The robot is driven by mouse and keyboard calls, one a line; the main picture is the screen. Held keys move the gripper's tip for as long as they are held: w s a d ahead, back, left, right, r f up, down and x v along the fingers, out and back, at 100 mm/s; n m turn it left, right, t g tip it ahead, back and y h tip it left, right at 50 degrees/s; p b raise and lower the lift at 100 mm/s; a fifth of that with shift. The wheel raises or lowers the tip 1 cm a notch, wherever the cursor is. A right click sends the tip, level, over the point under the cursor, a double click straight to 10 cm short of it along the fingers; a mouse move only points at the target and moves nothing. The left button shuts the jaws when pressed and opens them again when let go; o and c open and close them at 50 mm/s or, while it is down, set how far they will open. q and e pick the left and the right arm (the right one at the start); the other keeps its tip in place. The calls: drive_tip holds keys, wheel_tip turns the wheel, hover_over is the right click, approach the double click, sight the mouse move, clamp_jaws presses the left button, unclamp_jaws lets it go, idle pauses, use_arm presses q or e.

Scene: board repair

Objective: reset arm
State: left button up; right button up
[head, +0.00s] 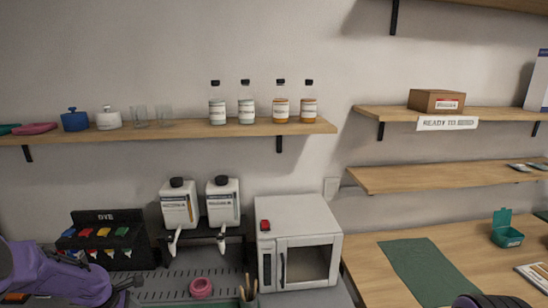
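My purple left arm enters at the lower left of the head view. My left gripper (128,286) is the small dark part at its end, in front of the grey bench and below the dye rack. Its fingers are too small and dark to tell whether they are open, and I see nothing clearly held. Only a dark purple piece of my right arm (490,300) shows at the bottom edge, over the wooden table. The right fingers are out of the frame.
A dye rack (105,220), two white dispensers (180,205) and a white oven (298,217) stand at the back of the bench. A pink ring (201,288) lies near the front. The table (375,285) holds a green mat (425,270) and an open green box (507,236).

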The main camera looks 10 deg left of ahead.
use_arm(q)
drive_tip(key=s+d+f+m, duration=0.1)
drive_tip(key=f, duration=0.1)
drive_tip(key=s+d+f+y, duration=0.1)
drive_tip(key=s+d+f+m, duration=0.1)
drive_tip(key=d+f, duration=0.1)
drive_tip(key=shift+s+f+m, duration=0.1)
drive_tip(key=shift+f+m, duration=0.2)
drive_tip(key=s+d+f+m+y, duration=0.2)
drive_tip(key=s+d+f+m, duration=0.35)
drive_tip(key=s, duration=0.25)
drive_tip(key=s+d+f+m+y, duration=0.1)
drive_tip(key=s+d+m, duration=0.25)
drive_tip(key=s, duration=0.55)
drive_tip(key=s+d+m+y, duration=0.25)
drive_tip(key=s+m, duration=0.25)
drive_tip(key=s, duration=0.4)
wheel_tip(320, 180, down, 10)
drive_tip(key=b, duration=1)
drive_tip(key=shift+s+r+m+t, duration=0.25)
drive_tip(key=shift+m+t, duration=0.05)
drive_tip(key=shift+t, duration=0.1)
drive_tip(key=shift+d+h, duration=0.1)
drive_tip(key=shift+h, duration=0.15)
